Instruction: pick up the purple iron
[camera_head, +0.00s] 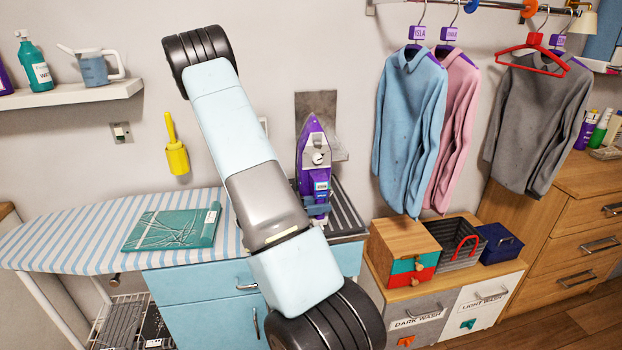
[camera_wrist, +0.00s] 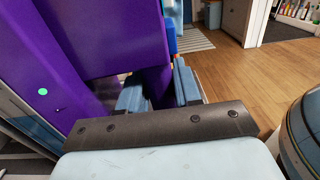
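The purple iron (camera_head: 316,160) stands upright, nose up, against the wall at the right end of the blue cabinet top. In the wrist view its purple body (camera_wrist: 75,55) fills the upper left, very close. My gripper (camera_wrist: 160,90) has its two blue-grey fingers on either side of a narrow purple part of the iron, with little or no gap showing; it looks shut on it. In the head view my arm hides part of the space left of the iron, and a blue-grey finger (camera_head: 317,210) shows across its lower part. The iron's underside is hard to see.
Shirts (camera_head: 410,130) hang on a rail at right, above a small wooden drawer box (camera_head: 398,240) and laundry bins.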

